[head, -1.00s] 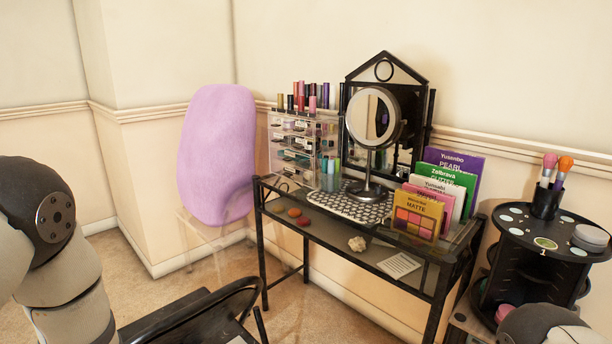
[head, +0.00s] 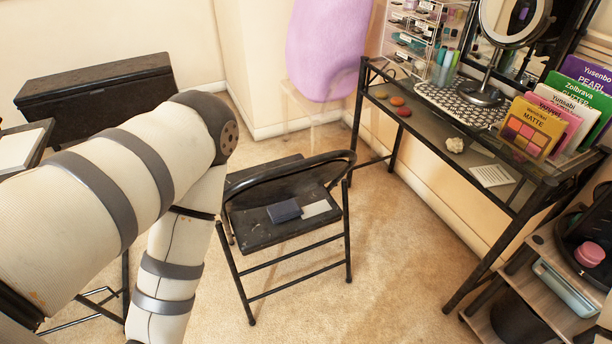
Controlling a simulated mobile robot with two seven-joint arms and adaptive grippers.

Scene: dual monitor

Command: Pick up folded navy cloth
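A small folded dark navy cloth (head: 284,211) lies flat on the seat of a black folding chair (head: 250,232) in the middle of the head view. A pale flat item (head: 314,209) lies beside it on its right. My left arm comes in from the left and bends down left of the chair. Its gripper is out of the picture below. My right gripper is not in view either.
A black glass-topped desk (head: 440,128) with a mirror, makeup boxes and a drawer organizer stands at right. A black bench (head: 97,92) stands at back left. A wooden shelf unit (head: 540,268) is at lower right. Carpet is clear between chair and desk.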

